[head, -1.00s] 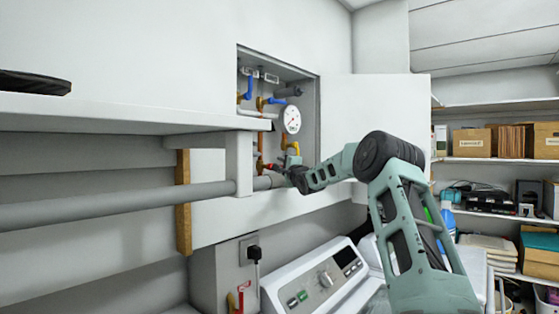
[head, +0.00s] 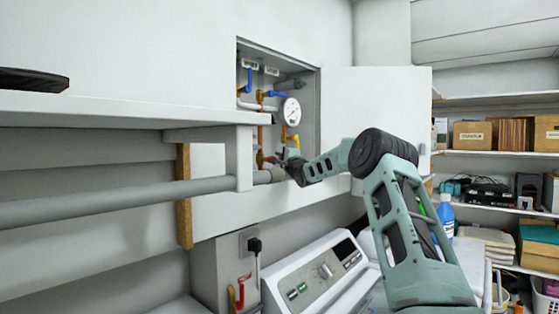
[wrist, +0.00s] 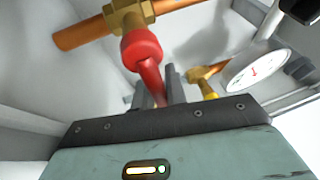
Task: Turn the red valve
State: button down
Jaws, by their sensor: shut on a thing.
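The red valve (wrist: 142,48) is in the upper middle of the wrist view, with a round red hub on a brass fitting (wrist: 130,15) and a red lever pointing down to my gripper. My gripper (wrist: 158,92) is shut on the lever, with a grey finger on each side of it. In the head view my gripper (head: 276,161) reaches into the low part of the open wall cabinet (head: 312,105). There the valve is mostly hidden behind my gripper.
A white gauge (head: 291,112) and blue-handled valves (head: 249,80) are above my gripper. A yellow handle (wrist: 208,90) is close by on the right in the wrist view. A grey pipe (head: 130,200) and a shelf (head: 120,112) run to the left. A washing machine (head: 318,275) stands below.

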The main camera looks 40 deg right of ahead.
jog(key=n, duration=0.2)
jog(key=r+n+t+y+b, duration=0.1)
jog(key=n, duration=0.1)
jog(key=r+n+t, duration=0.1)
jog(key=n, duration=0.1)
jog(key=shift+a+y, duration=0.3)
jog(key=shift+a, duration=0.05)
jog(key=a+n+y, duration=0.1)
jog(key=n+y, duration=0.2)
jog(key=n, duration=0.2)
jog(key=a+r+n+y, duration=0.1)
jog(key=n+y, duration=0.1)
jog(key=n, duration=0.3)
jog(key=a+r+n+t+y, duration=0.1)
jog(key=n+y, duration=0.2)
jog(key=n, duration=0.2)
jog(key=shift+s+a+r+y, duration=0.15)
jog(key=shift+a+r+y, duration=0.05)
jog(key=shift+a+y, duration=0.1)
jog(key=shift+a+n+g+y, duration=0.15)
jog(key=shift+a+n+y, duration=0.3)
jog(key=shift+n, duration=0.6)
jog(key=shift+a+n+g+y, duration=0.15)
jog(key=shift+n+y, duration=0.5)
jog(key=shift+n, duration=0.4)
jog(key=c, duration=1.4)
grip_release()
jog(key=shift+s, duration=0.1)
jog(key=shift+c, duration=0.2)
